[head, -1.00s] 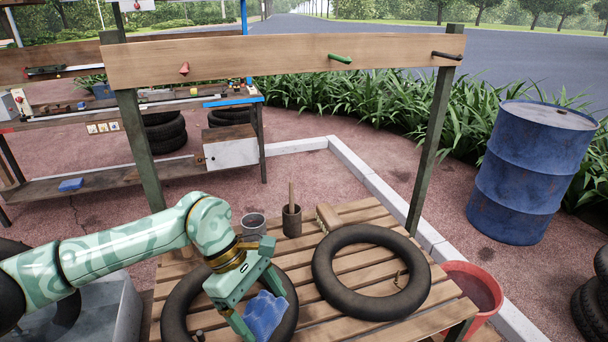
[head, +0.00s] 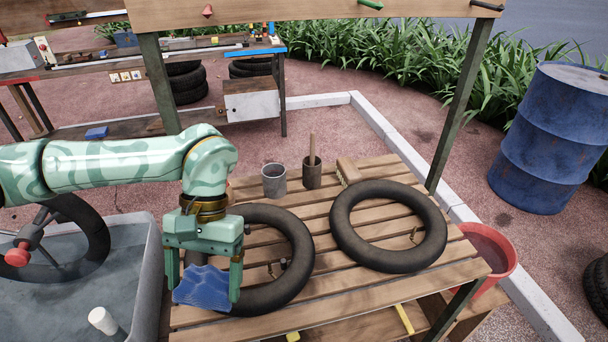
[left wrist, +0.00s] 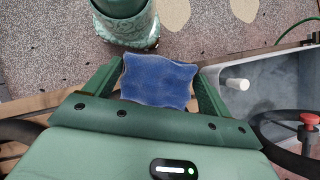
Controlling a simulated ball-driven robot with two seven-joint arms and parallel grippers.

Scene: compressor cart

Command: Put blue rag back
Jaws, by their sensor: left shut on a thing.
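My left gripper (head: 203,284) is shut on the blue rag (head: 200,290), which spans between its two fingers. The gripper points down, at the left end of the slatted wooden table (head: 325,282), beside the left black inner tube (head: 296,285). In the left wrist view the rag (left wrist: 157,80) shows spread flat between both green fingers. My right gripper is not in view.
A grey tub (head: 110,262) stands left of the table. A second tube (head: 345,240), a grey cup (head: 274,181), a dark pot (head: 312,176) and a brush (head: 348,172) are on the table. A board with pegs (head: 280,13) crosses above. A red bucket (head: 505,255) stands right.

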